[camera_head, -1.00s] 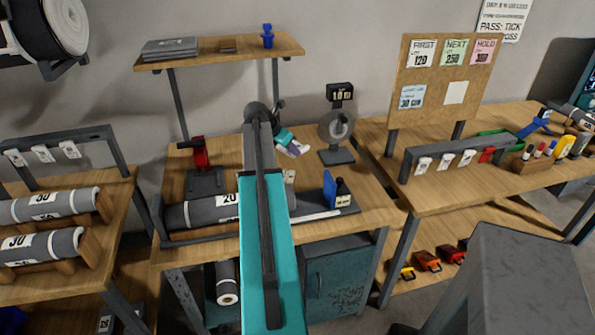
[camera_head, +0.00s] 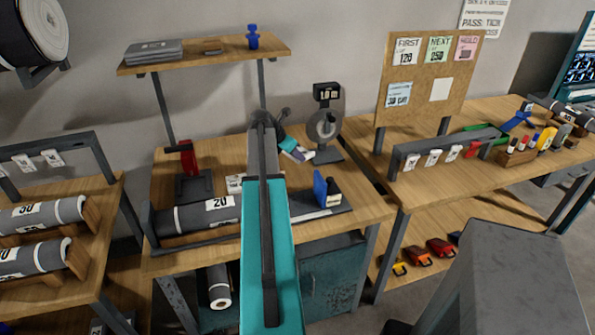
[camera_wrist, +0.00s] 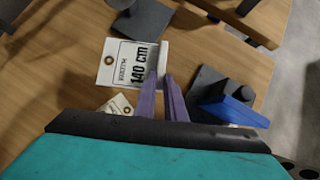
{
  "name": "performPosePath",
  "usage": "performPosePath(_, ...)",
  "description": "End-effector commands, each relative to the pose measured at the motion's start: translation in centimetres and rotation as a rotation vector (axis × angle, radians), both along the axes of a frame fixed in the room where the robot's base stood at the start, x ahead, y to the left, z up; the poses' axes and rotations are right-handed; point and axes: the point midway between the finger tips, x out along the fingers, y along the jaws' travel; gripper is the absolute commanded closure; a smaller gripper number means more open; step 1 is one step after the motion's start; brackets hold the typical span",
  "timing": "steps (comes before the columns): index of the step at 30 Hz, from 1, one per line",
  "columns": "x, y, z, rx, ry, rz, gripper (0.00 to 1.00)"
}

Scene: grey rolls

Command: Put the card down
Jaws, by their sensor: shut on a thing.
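In the wrist view the card (camera_wrist: 121,63) is white with a punched hole and reads "140 cm". My gripper (camera_wrist: 161,78) has its purple fingers shut on the card's right edge. In the head view my gripper (camera_head: 292,147) is over the wooden bench, just left of the dial stand, with the white card (camera_head: 298,154) small at its tip. Whether the card touches the bench top is unclear.
Another tag (camera_wrist: 116,106) lies on the bench, left of my fingers. A blue block (camera_head: 319,188) on a dark base is to the right. The dial stand (camera_head: 326,128), red stand (camera_head: 187,160) and grey roll (camera_head: 205,214) stand around. Bare wood (camera_head: 358,205) lies at the right.

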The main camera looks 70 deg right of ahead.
Motion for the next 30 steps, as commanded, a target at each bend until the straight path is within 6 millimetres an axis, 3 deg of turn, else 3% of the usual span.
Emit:
performPosePath(9, 0.1, 0.1, -3.7, 0.002, 0.001, 0.001, 1.00)
performPosePath(24, 0.2, 0.1, -4.4, 0.000, 0.000, 0.002, 1.00)
performPosePath(30, 0.2, 0.1, -5.9, 0.003, 0.001, 0.003, 1.00)
